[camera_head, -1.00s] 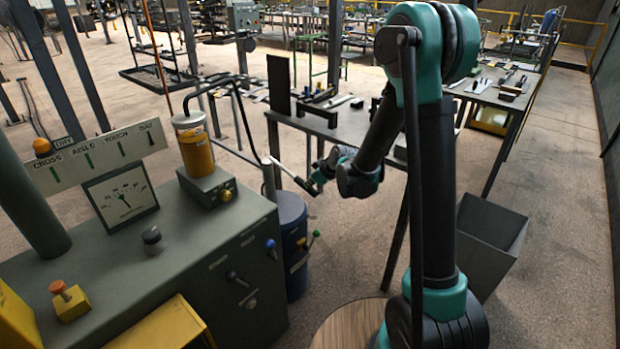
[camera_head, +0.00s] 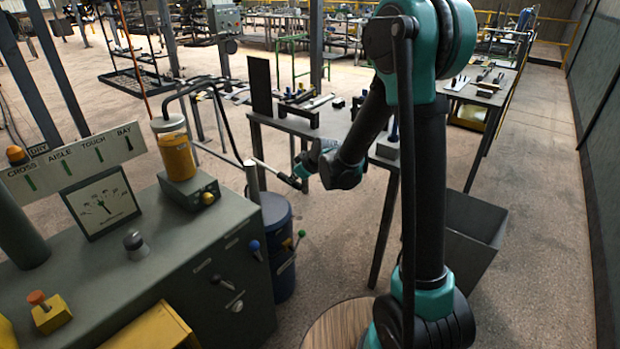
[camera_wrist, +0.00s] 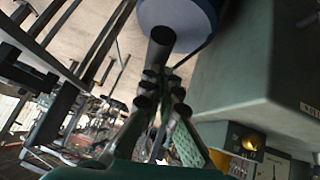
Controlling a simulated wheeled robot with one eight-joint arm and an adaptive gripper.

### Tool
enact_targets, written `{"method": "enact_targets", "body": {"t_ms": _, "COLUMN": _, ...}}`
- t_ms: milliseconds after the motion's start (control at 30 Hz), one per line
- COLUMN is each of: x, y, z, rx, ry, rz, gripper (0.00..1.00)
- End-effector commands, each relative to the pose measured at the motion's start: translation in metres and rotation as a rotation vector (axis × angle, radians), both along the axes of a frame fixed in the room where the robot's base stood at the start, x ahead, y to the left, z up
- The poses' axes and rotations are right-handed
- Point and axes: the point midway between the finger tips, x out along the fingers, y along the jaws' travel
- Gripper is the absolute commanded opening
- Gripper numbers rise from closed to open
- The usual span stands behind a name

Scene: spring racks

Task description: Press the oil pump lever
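The oil pump lever (camera_head: 275,171) is a thin pale rod with a black grip. It slopes down to the right from the top of a grey pump post (camera_head: 253,182) at the blue drum (camera_head: 277,213). My gripper (camera_head: 301,171) is right beside the lever's black grip; whether they touch is unclear. In the wrist view the fingers of my gripper (camera_wrist: 161,76) lie close together, with nothing visible held between them. The post (camera_wrist: 162,40) and the drum (camera_wrist: 178,14) lie beyond the fingertips.
A grey-green control cabinet (camera_head: 150,262) with a gauge (camera_head: 103,203), knobs and an amber oil jar (camera_head: 176,155) stands left of the drum. A workbench (camera_head: 330,125) with tools is behind my gripper. A grey bin (camera_head: 470,230) stands to the right.

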Motion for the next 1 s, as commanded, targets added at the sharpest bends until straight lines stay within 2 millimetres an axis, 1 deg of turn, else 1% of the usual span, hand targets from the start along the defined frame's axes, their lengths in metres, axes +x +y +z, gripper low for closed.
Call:
{"method": "enact_targets", "body": {"t_ms": 33, "x": -0.003, "y": -0.001, "z": 0.008, "rx": 0.001, "ry": -0.003, "rz": -0.001, "gripper": 0.00}}
{"method": "enact_targets", "body": {"t_ms": 300, "x": -0.033, "y": -0.030, "z": 0.030, "rx": 0.004, "ry": -0.001, "rz": -0.004, "gripper": 0.00}}
{"method": "enact_targets", "body": {"t_ms": 500, "x": -0.051, "y": -0.046, "z": 0.044, "rx": 0.004, "ry": -0.003, "rz": -0.003, "gripper": 0.00}}
{"method": "enact_targets", "body": {"t_ms": 733, "x": -0.062, "y": -0.056, "z": 0.053, "rx": 0.005, "ry": -0.003, "rz": -0.002, "gripper": 0.00}}
{"method": "enact_targets", "body": {"t_ms": 1000, "x": -0.064, "y": -0.058, "z": 0.055, "rx": 0.004, "ry": -0.003, "rz": -0.002, "gripper": 0.00}}
